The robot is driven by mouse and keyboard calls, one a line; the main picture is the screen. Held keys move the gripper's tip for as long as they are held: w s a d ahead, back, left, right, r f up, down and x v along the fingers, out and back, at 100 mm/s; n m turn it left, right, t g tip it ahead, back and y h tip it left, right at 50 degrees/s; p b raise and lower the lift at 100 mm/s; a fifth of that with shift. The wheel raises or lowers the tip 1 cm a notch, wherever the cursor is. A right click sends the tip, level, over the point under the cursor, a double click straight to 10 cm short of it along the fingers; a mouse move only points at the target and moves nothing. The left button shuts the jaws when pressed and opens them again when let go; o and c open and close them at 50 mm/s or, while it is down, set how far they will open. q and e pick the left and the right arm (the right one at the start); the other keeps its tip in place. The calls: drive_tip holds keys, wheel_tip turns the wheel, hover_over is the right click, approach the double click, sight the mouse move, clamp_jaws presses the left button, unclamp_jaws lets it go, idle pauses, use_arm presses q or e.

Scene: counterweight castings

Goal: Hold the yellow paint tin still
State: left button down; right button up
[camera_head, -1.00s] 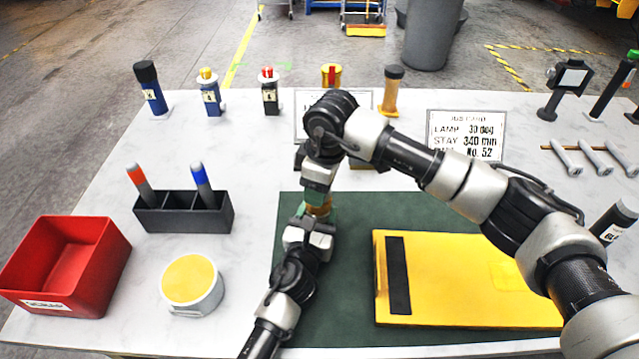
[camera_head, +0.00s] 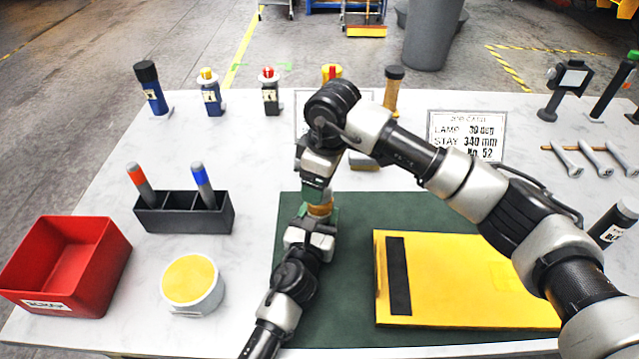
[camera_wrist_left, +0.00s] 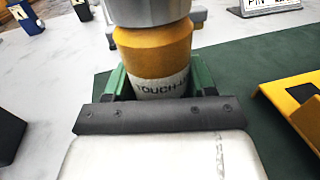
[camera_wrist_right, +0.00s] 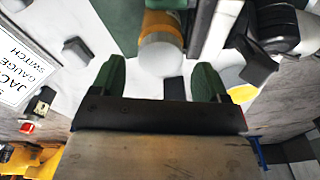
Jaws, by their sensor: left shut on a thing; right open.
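The yellow paint tin (camera_head: 319,210) stands over the green mat, upright as far as I can see. In the left wrist view the tin (camera_wrist_left: 153,50) has a yellow band above a white label reading "TOUCH-", with a grey top part. My left gripper (camera_wrist_left: 158,84) is shut on its lower part, a finger on each side. My right gripper (camera_head: 316,190) is just above the tin and hides some of it in the head view. In the right wrist view its fingers (camera_wrist_right: 160,80) are open and apart, with the tin (camera_wrist_right: 160,45) beyond the gap between them.
A yellow panel (camera_head: 460,285) lies on the green mat (camera_head: 340,335) to the right. A white tub with a yellow top (camera_head: 192,282), a red bin (camera_head: 75,255) and a black pen holder (camera_head: 183,215) stand left. Several bottles and a job card (camera_head: 466,135) stand behind.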

drive_tip(key=shift+r, duration=1.35)
drive_tip(key=shift+c, duration=0.3)
